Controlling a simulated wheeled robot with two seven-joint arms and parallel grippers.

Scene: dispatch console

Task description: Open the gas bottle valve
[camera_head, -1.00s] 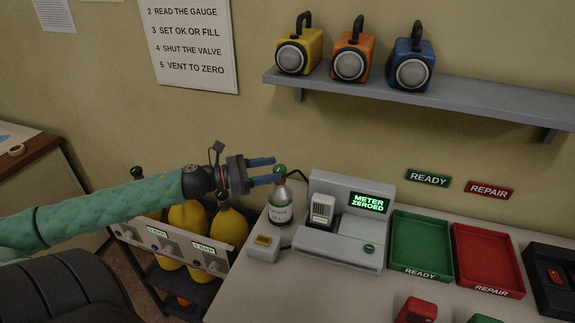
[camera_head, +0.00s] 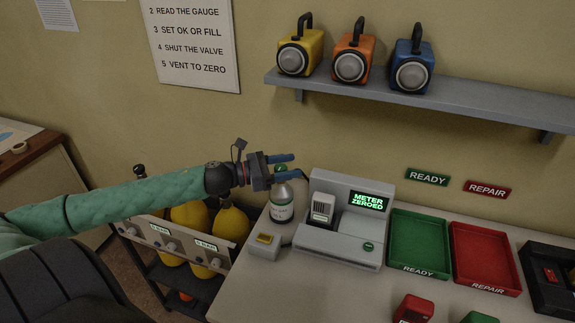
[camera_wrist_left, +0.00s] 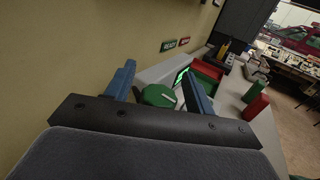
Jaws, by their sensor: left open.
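The gas bottle (camera_head: 281,204) is a small grey cylinder with a pale label, upright on the bench left of the meter station. Its green valve knob (camera_wrist_left: 158,95) shows between my left fingers in the left wrist view. In the head view the knob (camera_head: 281,169) is partly hidden by the fingers. My left gripper (camera_head: 287,167) is open, with one blue finger on each side of the knob. I cannot tell whether either finger touches it. My right gripper is in neither view.
The meter station (camera_head: 343,222) reads "METER ZEROED" and stands just right of the bottle. A small box with a yellow top (camera_head: 265,243) sits in front of the bottle. Yellow cylinders (camera_head: 230,225) stand in a rack at left. A green tray (camera_head: 419,243) and a red tray (camera_head: 485,257) lie right.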

